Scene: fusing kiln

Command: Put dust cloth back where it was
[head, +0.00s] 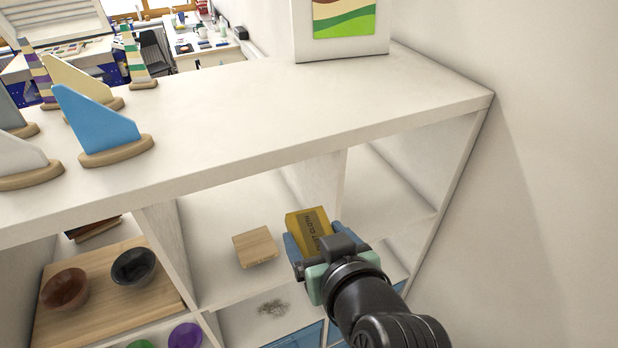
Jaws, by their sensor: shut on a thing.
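The dust cloth (307,227) is a yellow folded block with a dark label that reads in part "ST CLOTH". My gripper (316,248) is shut on it and holds it tilted in front of the white shelf unit (330,150), near the upright divider between two upper compartments. The gripper hides the cloth's lower part. I cannot tell how far inside the shelf front the cloth is.
A wooden block (256,247) sits in the middle compartment, left of the cloth. The right compartment (385,205) looks empty where visible. A grey tuft (273,307) lies below. Bowls (133,267) stand on a board at left. Sail-shaped pieces (95,122) and a framed picture (342,25) stand on top.

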